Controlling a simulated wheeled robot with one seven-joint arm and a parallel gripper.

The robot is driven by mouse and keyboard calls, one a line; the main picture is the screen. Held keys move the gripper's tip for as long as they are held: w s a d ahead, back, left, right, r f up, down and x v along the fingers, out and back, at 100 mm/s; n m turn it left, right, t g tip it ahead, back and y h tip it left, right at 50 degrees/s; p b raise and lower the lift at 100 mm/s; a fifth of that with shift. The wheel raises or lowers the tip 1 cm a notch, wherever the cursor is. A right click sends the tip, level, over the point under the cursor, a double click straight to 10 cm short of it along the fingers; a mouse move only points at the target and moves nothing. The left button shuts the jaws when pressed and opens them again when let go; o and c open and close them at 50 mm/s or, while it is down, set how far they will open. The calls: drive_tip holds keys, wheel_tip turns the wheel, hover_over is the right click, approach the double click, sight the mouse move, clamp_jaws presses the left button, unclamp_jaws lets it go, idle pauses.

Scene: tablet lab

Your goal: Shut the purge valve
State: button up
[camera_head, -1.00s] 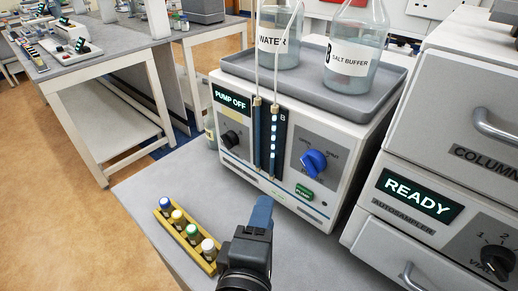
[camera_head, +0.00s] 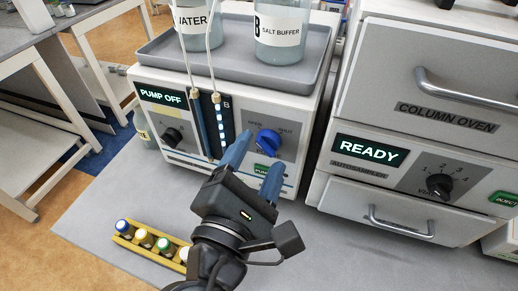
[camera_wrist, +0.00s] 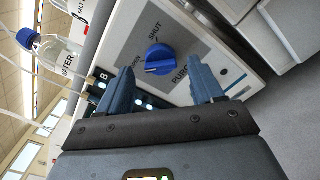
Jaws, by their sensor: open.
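The purge valve is a blue round knob (camera_head: 268,142) on a grey plate at the right of the pump's front panel. Words OPEN and SHUT stand above it. In the wrist view the blue knob (camera_wrist: 160,59) shows beyond the fingers, with its pale pointer line nearer the OPEN side than the SHUT word. My gripper (camera_head: 252,164) is open, its two blue fingers pointing at the panel just below and in front of the knob. In the wrist view my gripper (camera_wrist: 163,88) has the knob ahead between its fingertips, apart from them.
The pump (camera_head: 165,80) reads PUMP OFF and carries a tray (camera_head: 315,70) with WATER (camera_head: 192,28) and SALT BUFFER (camera_head: 280,35) bottles. A yellow vial rack (camera_head: 150,254) stands at lower left. The autosampler and column oven (camera_head: 430,70) stand close on the right.

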drive_tip(key=shift+w+d, duration=0.3)
drive_tip(key=shift+w, duration=0.35)
drive_tip(key=c, duration=1.1)
